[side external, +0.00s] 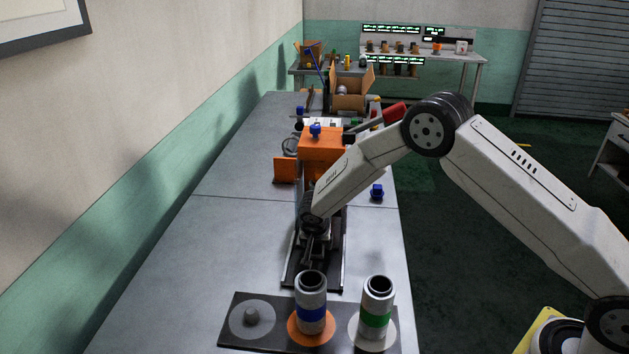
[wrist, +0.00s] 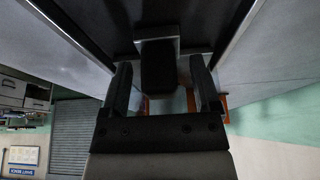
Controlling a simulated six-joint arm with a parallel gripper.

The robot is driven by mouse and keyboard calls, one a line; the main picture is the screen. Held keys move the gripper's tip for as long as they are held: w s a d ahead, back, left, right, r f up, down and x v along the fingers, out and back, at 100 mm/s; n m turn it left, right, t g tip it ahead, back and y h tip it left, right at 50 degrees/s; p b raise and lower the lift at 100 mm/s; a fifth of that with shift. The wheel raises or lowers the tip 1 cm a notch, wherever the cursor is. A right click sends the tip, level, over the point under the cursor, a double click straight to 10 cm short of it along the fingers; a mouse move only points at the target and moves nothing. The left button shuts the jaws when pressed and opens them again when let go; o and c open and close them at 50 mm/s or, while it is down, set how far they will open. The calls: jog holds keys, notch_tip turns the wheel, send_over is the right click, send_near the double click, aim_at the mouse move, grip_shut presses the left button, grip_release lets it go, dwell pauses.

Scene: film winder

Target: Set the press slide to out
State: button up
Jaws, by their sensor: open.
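The orange press (side external: 320,146) stands on the grey bench, with a dark track (side external: 291,274) with pale metal rails running from it toward the camera. My gripper (side external: 313,252) is low over this track and hides most of the slide in the side view. In the wrist view a black block-like handle (wrist: 158,68), with a pale crosspiece behind it, sits between the two rails. My gripper (wrist: 161,80) is open there, one finger on each side of the handle, with a visible gap at both sides. I cannot tell how far along the track the slide is.
A black plate (side external: 229,333) at the near end carries a blue-banded cylinder (side external: 311,302) and a green-banded cylinder (side external: 376,307). A small blue knob (side external: 377,191) is right of the press. An open cardboard box (side external: 350,98) stands behind. The bench left of the track is clear.

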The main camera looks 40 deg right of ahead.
jog(key=shift+r, duration=0.1)
jog(key=v, duration=0.7)
jog(key=shift+r, duration=0.3)
jog(key=shift+s+a, duration=0.1)
jog(key=shift+a, duration=0.05)
